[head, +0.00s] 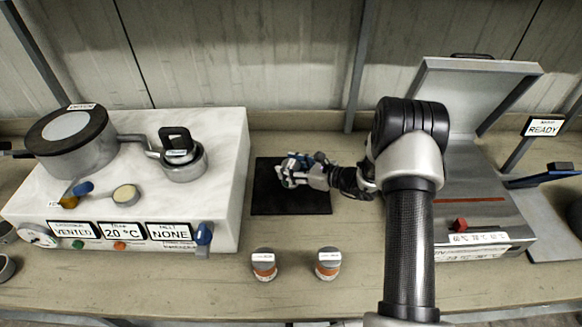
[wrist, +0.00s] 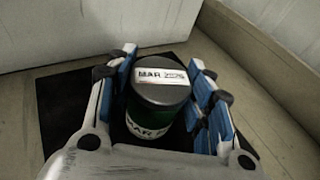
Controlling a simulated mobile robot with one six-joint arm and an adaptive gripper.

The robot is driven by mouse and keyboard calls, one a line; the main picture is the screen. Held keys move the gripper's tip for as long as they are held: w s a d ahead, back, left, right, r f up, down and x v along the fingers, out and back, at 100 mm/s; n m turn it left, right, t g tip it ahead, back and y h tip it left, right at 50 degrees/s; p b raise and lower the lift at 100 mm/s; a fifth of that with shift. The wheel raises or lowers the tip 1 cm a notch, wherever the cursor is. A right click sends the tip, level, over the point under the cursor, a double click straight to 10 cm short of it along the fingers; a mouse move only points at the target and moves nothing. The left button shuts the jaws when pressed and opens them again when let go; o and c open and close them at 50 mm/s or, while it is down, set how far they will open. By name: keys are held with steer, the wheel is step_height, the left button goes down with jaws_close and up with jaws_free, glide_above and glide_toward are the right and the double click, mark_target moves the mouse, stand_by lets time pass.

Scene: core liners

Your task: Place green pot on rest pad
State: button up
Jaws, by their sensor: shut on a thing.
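The green pot (wrist: 162,92) has a grey lid with a white "MAR" label and a dark green body with a second label. It stands upright between the blue-padded fingers in the wrist view. My gripper (head: 292,170) is shut on the pot, over the black rest pad (head: 300,204). The pad also shows around the pot in the wrist view (wrist: 72,100). In the head view the gripper mostly hides the pot. I cannot tell whether its base touches the pad.
Two orange-banded pots with grey lids, one left (head: 264,265) and one right (head: 328,263), stand in front of the pad. A white station (head: 225,150) with a large lidded vessel (head: 72,142) is at left. An open metal machine (head: 480,210) is at right.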

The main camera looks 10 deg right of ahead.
steer(key=o, duration=1.2)
steer(key=shift+c, duration=0.2)
